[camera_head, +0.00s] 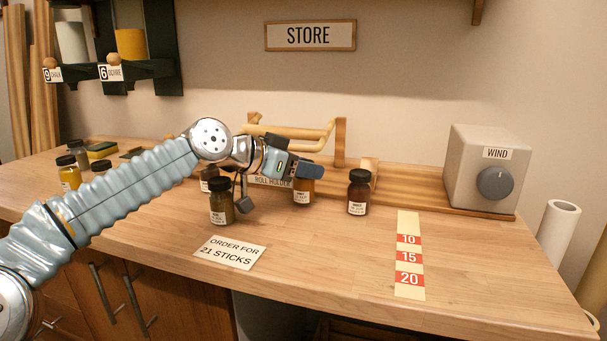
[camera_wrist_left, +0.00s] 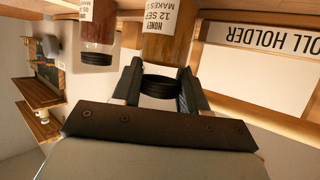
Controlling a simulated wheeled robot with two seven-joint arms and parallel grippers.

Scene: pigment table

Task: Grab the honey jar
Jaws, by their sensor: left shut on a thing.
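The honey jar (camera_head: 303,193) is an amber jar with a pale label, standing at the back middle of the table in front of the roll holder. My left gripper (camera_head: 308,170) comes down over its top and hides its cap in the head view. In the left wrist view, which is upside down, the honey jar (camera_wrist_left: 168,48) shows the word HONEY on its label. Its black cap sits between the two fingers of my left gripper (camera_wrist_left: 162,85), which are shut on it. The jar appears to rest on the table. My right gripper is out of view.
A dark brown jar (camera_head: 358,193) stands close to the right, and an olive jar (camera_head: 221,204) to the left. The wooden roll holder (camera_head: 340,145) is behind. An order card (camera_head: 230,252) and a numbered strip (camera_head: 409,256) lie in front. The front right is clear.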

